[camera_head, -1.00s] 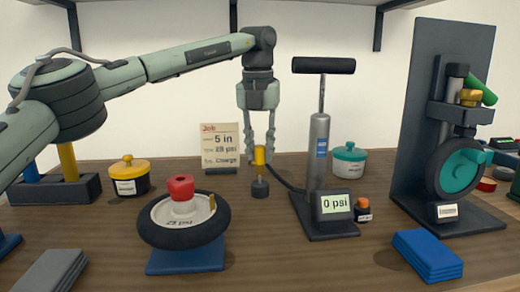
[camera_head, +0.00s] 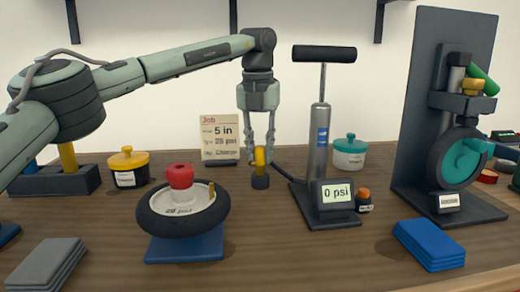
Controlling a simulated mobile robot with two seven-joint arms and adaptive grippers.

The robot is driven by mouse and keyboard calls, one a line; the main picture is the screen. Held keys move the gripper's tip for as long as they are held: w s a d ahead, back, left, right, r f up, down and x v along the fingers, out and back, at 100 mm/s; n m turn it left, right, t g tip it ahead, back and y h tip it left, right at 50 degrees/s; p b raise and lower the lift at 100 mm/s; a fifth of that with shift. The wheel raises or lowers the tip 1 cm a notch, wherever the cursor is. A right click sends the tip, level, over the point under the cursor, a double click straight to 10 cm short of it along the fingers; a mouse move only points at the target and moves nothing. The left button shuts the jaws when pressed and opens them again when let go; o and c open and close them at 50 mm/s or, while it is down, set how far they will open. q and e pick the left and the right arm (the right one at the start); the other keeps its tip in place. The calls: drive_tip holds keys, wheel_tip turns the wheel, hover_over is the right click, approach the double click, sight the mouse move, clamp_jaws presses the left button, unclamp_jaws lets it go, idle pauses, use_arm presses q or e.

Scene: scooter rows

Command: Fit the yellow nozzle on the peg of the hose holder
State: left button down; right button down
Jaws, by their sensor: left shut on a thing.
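The yellow nozzle (camera_head: 260,156) is upright in the middle of the head view, between the fingertips of my left gripper (camera_head: 260,151). The gripper points down and is shut on the nozzle. A black hose (camera_head: 285,182) runs from near the nozzle toward the pump. My right gripper is not in view.
The grey pump (camera_head: 319,145) and its 0 psi gauge (camera_head: 337,195) stand close to the right. A tyred wheel (camera_head: 182,212) on a blue base lies front left. A job card (camera_head: 220,140) stands behind. Bare bench lies in front of the holder.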

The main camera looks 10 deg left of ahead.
use_arm(q)
drive_tip(key=c, duration=1.2)
unclamp_jaws()
drive_tip(key=r, duration=0.4)
drive_tip(key=s+r, duration=0.1)
drive_tip(key=r, duration=0.7)
drive_tip(key=shift+s, duration=0.25)
